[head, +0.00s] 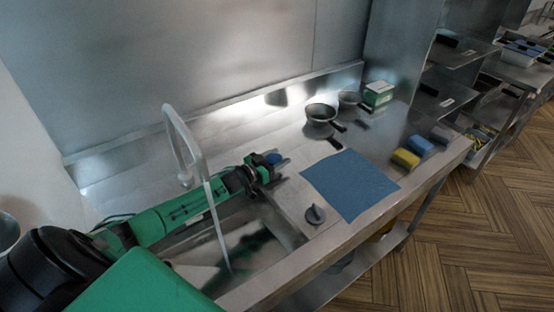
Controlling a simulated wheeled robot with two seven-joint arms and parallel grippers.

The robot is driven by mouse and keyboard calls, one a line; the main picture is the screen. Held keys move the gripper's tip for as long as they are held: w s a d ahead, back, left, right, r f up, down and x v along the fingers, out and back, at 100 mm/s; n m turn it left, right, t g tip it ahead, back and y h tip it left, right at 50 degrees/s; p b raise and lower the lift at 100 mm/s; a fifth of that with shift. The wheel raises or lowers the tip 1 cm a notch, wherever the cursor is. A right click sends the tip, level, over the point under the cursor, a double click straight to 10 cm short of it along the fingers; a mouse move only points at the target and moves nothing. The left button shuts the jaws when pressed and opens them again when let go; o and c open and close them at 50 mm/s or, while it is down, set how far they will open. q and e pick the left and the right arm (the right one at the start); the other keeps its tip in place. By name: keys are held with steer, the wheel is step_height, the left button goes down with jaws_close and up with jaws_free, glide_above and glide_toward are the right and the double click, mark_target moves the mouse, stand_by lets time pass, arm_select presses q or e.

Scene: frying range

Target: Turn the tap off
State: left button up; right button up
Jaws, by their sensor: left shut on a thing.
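The tap (181,135) is a pale curved spout standing behind the sink (262,276). I cannot tell how the knob joins the tap. My right gripper is not in view.
A dark round stopper-like piece (315,214) lies by the sink's right edge. A blue cloth (348,184) covers the counter to the right. Pans (320,114), a green-and-white box (378,93) and sponges (405,158) stand farther back and right.

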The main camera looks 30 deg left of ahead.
mark_target(278, 157)
arm_select(q)
steer(key=shift+f+m+g+h+b, duration=0.2)
steer(key=shift+m+g+h+b, duration=0.9)
steer(key=shift+m+h+b, duration=0.65)
steer(key=shift+s+d+r+m+g+h+b, duration=0.1)
steer(key=shift+m+g+h+b, duration=0.4)
steer(key=shift+h+b, duration=0.3)
steer(key=shift+s+d+r+m+g+h+b, duration=0.1)
steer(key=shift+m+g+h+b, duration=0.35)
steer(key=shift+h, duration=0.5)
steer(key=o, duration=1)
step_height(278, 157, up, 20)
steer(key=shift+b, duration=0.7)
